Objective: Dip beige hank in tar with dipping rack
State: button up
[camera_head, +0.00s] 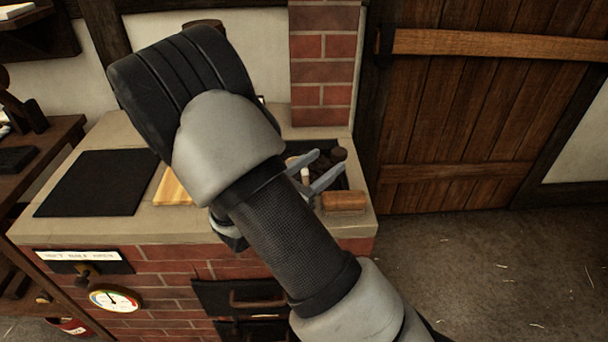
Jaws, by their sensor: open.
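My arm crosses the middle of the view and hides much of the brick counter. My gripper (329,160) shows as two grey fingers standing apart, open, over or beside a dark recess (352,180) in the counter top. A small pale upright piece (305,175) shows near the fingers; I cannot tell whether it is part of a hank or of a rack. Dark brown shapes (338,154) show just beyond the fingertips, too small to name. I cannot make out the beige hank, the dipping rack or the tar for certain.
A wooden block (344,201) lies at the counter's front right. A black mat (98,183) and a yellow slatted piece (173,187) lie on the left. A brick column (322,62) rises behind. A gauge (115,300) is on the front. Floor (480,265) is clear at right.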

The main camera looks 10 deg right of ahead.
jog(key=v, duration=0.6)
jog(key=shift+s+a, duration=0.2)
jog(key=shift+a, duration=0.1)
